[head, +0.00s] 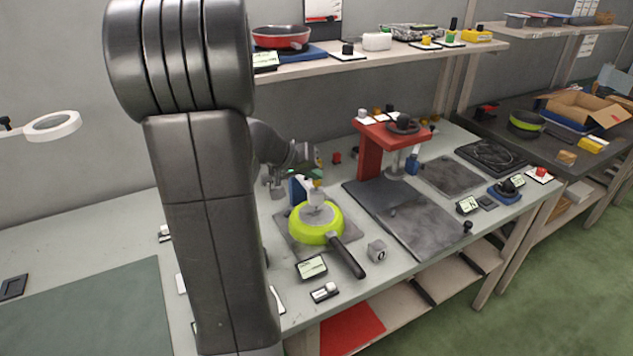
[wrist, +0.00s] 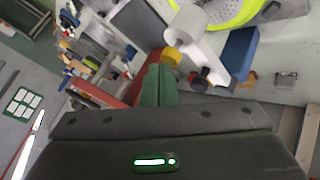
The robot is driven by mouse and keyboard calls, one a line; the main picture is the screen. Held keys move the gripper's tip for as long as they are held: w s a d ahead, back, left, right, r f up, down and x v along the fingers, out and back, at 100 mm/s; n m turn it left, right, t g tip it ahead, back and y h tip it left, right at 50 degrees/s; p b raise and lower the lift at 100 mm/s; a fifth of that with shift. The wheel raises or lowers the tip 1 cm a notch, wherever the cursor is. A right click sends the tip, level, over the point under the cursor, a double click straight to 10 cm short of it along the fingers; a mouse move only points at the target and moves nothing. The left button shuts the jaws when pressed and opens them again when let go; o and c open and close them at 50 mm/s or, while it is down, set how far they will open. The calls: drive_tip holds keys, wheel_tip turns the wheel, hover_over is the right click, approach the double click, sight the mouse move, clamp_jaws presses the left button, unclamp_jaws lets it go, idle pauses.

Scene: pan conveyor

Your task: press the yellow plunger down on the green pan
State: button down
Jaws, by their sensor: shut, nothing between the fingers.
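The green pan (head: 309,236) sits on a grey plate on the bench, its black handle pointing toward the front right. In the wrist view its green rim (wrist: 236,17) shows at the top. The yellow plunger (head: 317,184) stands above the pan's middle, over a white cylindrical part. In the wrist view its round yellow end (wrist: 172,56) is just beyond my fingertips. My gripper (head: 313,171) is close to the plunger, with its green fingers (wrist: 160,72) together and empty. I cannot tell whether the fingers touch the plunger.
A blue block (wrist: 240,54) stands beside the white part. A red stand (head: 369,155) is to the right, behind a dark plate (head: 410,222). A small grey cube (head: 376,250) lies beside the pan handle. A shelf (head: 345,67) with a red pan runs behind.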

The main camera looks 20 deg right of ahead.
drive_tip(key=shift+f+b, duration=0.7)
drive_tip(key=shift+b, duration=0.1)
idle(0.5)
drive_tip(key=shift+s+a+f+b, duration=0.1)
drive_tip(key=shift+s+f+b, duration=0.1)
drive_tip(key=shift+f+b, duration=0.25)
idle(0.7)
drive_tip(key=shift+w+r+p, duration=0.2)
drive_tip(key=shift+r+p, duration=0.8)
drive_tip(key=shift+r, duration=0.75)
wheel_tip(320, 180, up, 5)
drive_tip(key=p, duration=0.2)
drive_tip(key=shift+p, duration=0.35)
